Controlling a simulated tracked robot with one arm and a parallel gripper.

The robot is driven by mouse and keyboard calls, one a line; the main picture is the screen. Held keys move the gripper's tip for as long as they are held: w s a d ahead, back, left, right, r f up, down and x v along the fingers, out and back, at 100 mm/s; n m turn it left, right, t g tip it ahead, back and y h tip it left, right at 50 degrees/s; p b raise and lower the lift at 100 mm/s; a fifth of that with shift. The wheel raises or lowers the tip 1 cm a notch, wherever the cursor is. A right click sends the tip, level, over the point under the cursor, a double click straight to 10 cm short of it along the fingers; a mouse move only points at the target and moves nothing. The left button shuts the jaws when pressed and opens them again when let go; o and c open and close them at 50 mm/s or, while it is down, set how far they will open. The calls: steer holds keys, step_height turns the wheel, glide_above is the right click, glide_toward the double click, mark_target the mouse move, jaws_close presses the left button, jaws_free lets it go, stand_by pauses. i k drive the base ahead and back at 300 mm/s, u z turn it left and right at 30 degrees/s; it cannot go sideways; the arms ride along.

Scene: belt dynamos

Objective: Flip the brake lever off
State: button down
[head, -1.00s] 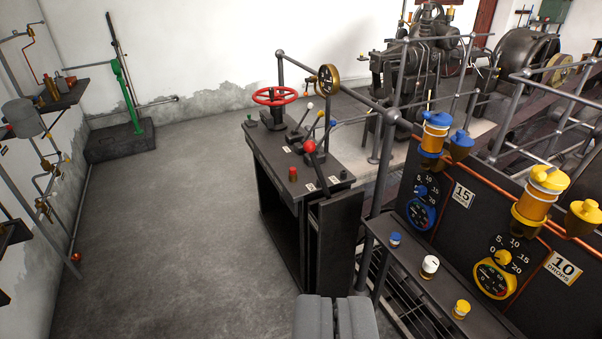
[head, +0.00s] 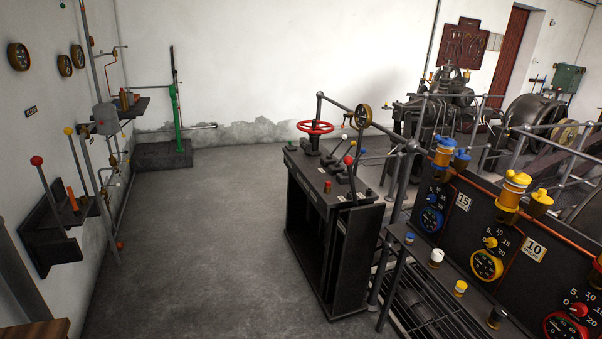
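Several levers are in view, and I cannot read a label that marks one as the brake lever. A dark control console (head: 330,245) stands right of centre. On its top are a red handwheel (head: 315,127), a red-knobbed lever (head: 349,161), and levers with white and yellow knobs behind it. A tall green-based lever (head: 175,105) stands upright on a dark block at the back wall. On the left wall, another red-knobbed lever (head: 37,161) leans on a dark shelf, with a yellow-knobbed one (head: 69,131) beside it. My gripper is not in view.
Open grey floor (head: 215,245) lies between the left wall and the console. A black panel (head: 480,240) with dials and coloured oilers runs along the right, with railings and dark machines behind. A wooden surface (head: 35,331) shows at the bottom left.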

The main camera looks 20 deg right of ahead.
mark_target(347, 160)
steer(key=k, duration=0.25)
steer(key=u, duration=0.4)
steer(key=i, duration=0.95)
steer(key=z, duration=0.35)
steer(key=i, duration=1.15)
steer(key=z, duration=1)
steer(key=i, duration=0.3)
steer(key=z, duration=0.1)
